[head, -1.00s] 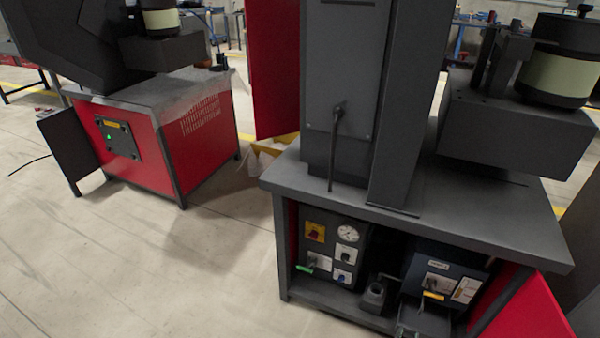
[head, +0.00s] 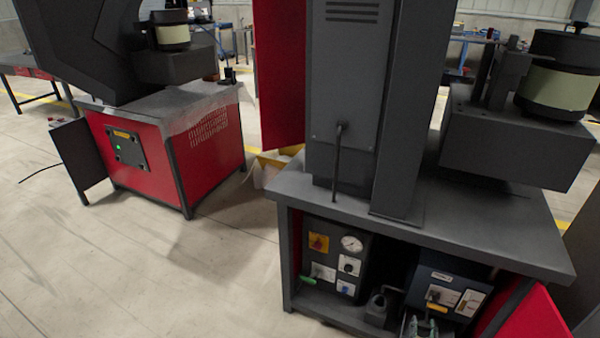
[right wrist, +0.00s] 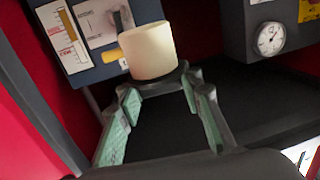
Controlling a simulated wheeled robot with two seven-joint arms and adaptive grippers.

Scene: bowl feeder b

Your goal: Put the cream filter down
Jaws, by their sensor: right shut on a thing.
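The cream filter (right wrist: 149,49) is a short pale cylinder with a dark end, seen in the right wrist view. My right gripper (right wrist: 160,88) has green-padded fingers shut on the filter's dark end. The cream body sticks out beyond the fingertips, in front of the blue unit (right wrist: 85,40). I cannot tell whether the filter touches anything beneath it. In the head view, only part of the right gripper (head: 418,326) shows at the bottom edge, and I cannot make out the filter there. My left gripper is not in view.
The blue unit, a panel with a gauge (head: 352,243) and a small dark block (head: 377,307) stand in the bay under the grey bench (head: 480,225). An open red door (head: 525,318) bounds the bay at right. Open floor (head: 210,290) lies at left.

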